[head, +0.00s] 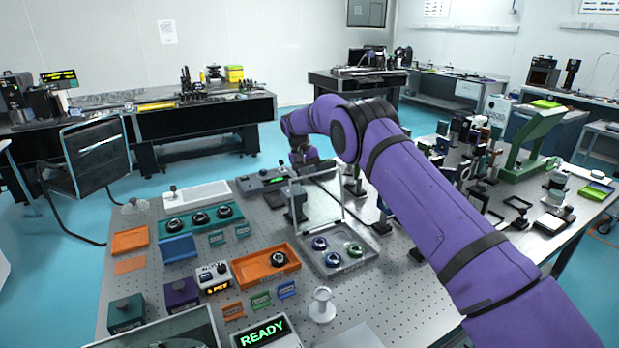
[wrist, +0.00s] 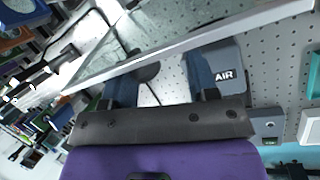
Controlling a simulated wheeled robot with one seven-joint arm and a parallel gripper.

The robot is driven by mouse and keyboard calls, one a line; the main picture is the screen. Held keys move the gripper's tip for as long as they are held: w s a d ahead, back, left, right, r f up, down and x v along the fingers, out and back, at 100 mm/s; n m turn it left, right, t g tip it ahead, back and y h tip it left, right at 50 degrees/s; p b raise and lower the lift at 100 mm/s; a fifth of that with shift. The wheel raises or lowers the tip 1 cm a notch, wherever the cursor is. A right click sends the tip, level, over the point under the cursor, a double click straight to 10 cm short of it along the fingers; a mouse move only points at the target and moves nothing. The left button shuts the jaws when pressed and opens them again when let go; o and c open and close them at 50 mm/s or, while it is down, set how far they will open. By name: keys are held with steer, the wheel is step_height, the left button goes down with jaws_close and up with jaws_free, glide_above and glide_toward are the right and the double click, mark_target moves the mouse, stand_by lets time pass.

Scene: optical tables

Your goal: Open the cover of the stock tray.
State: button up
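The stock tray (head: 352,268) is a grey tray on the perforated table in the head view, with several round lens-like parts in it. Its clear, pale-framed cover (head: 322,205) stands raised, close to upright, at the tray's back side. My gripper (head: 302,168) is at the cover's upper left edge, partly hidden by my arm and the frame. In the wrist view, my gripper's two fingers (wrist: 160,85) are apart with nothing held between them. The cover's frame (wrist: 180,47) crosses diagonally past the fingertips; whether they touch it I cannot tell.
An orange tray (head: 243,278) with a round part stands left of the stock tray. A green-lit READY display (head: 262,334) is at the front. Optical posts and a green stand (head: 525,145) fill the table's right side.

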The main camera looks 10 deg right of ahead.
steer(key=shift+d+r, duration=0.1)
steer(key=v, duration=0.7)
steer(key=shift+r, duration=0.15)
stand_by(0.3)
